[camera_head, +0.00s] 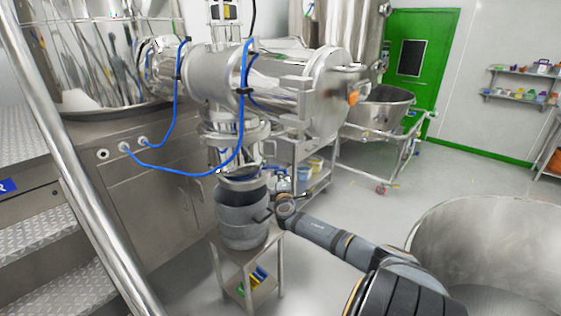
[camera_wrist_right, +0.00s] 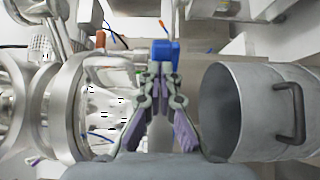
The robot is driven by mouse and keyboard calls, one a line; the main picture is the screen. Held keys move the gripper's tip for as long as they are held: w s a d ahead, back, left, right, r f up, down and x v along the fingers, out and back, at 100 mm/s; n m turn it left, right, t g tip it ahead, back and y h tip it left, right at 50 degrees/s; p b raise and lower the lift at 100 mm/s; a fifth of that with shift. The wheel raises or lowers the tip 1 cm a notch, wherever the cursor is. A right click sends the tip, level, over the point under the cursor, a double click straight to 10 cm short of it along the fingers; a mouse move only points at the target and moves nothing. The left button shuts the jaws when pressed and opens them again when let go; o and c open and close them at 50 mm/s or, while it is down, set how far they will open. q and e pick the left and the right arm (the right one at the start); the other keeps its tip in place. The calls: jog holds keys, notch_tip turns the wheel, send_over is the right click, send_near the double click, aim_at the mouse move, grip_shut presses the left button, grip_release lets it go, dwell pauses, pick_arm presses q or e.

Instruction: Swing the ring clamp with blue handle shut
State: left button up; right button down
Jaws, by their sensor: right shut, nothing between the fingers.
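The blue handle of the ring clamp shows in the right wrist view (camera_wrist_right: 165,50), just beyond my right fingertips (camera_wrist_right: 158,70). My right gripper is shut and empty; I cannot tell whether it touches the handle. In the head view, small blue parts (camera_head: 279,173) show beside the neck of the grey drum (camera_head: 242,222), close to my right gripper (camera_head: 279,192). The drum stands upright under the steel outlet flange (camera_head: 235,133). The clamp's band is mostly hidden and its opening is too small to judge. My left gripper is out of view.
The drum stands on a small steel stand (camera_head: 230,275). A shelf cart (camera_head: 317,182) with tubs is behind it. A blue hose (camera_head: 183,173) hangs in front of the outlet. A large steel vessel (camera_head: 487,240) stands at the right. Open floor lies between.

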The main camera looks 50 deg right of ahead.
jog(key=d+n+t+y+b, duration=0.1)
jog(key=b, duration=0.1)
jog(key=w+d+t+y+b, duration=0.1)
jog(key=b, duration=0.1)
jog(key=d+f+n+b, duration=0.1)
jog(key=b, duration=0.1)
jog(key=shift+w+n+t+y, duration=0.3)
jog(key=shift+t+y, duration=0.1)
jog(key=w+d+b, duration=0.1)
jog(key=w+d+r+b, duration=0.1)
jog(key=b, duration=0.1)
jog(key=shift+w+d+y, duration=0.2)
jog(key=shift+w+y, duration=0.1)
jog(key=shift+y, duration=0.1)
jog(key=shift+r, duration=0.1)
